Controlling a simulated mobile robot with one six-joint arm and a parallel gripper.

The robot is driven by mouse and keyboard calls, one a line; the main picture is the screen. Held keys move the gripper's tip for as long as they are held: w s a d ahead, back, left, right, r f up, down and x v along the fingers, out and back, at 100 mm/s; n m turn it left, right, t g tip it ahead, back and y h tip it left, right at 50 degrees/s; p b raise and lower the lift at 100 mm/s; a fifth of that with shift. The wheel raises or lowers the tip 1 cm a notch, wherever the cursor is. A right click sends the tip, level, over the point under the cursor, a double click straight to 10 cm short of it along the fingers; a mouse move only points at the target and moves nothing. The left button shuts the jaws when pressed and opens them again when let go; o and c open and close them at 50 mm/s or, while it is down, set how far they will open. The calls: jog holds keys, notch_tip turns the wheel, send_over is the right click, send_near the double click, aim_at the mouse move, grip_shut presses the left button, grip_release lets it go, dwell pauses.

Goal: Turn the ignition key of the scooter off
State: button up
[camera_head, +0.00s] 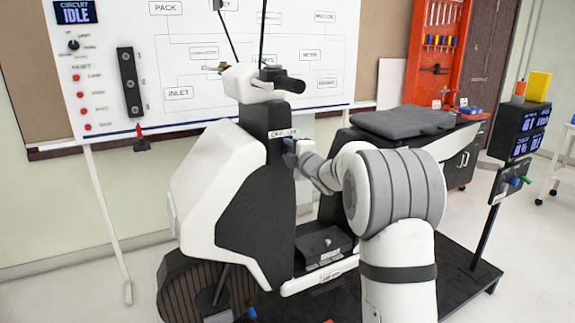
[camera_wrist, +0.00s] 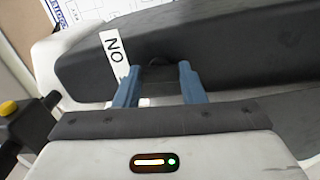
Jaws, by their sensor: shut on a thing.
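The white and black scooter (camera_head: 205,185) stands upright in the middle of the head view. My gripper (camera_head: 291,146) is at its dark front column, just below a small white label strip (camera_head: 283,133). In the wrist view my gripper's blue fingers (camera_wrist: 157,78) reach to the dark panel (camera_wrist: 235,45). They are shut on the ignition key, which is mostly hidden; a dark rounded shape (camera_wrist: 155,62) shows between the fingertips. A white label (camera_wrist: 115,60) beside the left finger carries letters that look like "ON" turned over. The key's angle cannot be told.
The handlebar (camera_head: 285,84) is above my gripper and the grey seat (camera_head: 402,121) is to the right. A dark platform (camera_head: 465,285) lies under the scooter. A whiteboard diagram (camera_head: 215,65) with an "IDLE" display (camera_head: 75,12) stands behind. A post-mounted panel (camera_head: 512,180) is at right.

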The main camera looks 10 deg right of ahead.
jog(key=shift+f+n+b, duration=0.1)
jog(key=shift+n+b, duration=0.5)
jog(key=shift+b, duration=0.05)
jog(key=o, duration=1)
jog(key=v, duration=0.7)
jog(key=shift+s+d, duration=0.1)
jog(key=shift+s, duration=0.25)
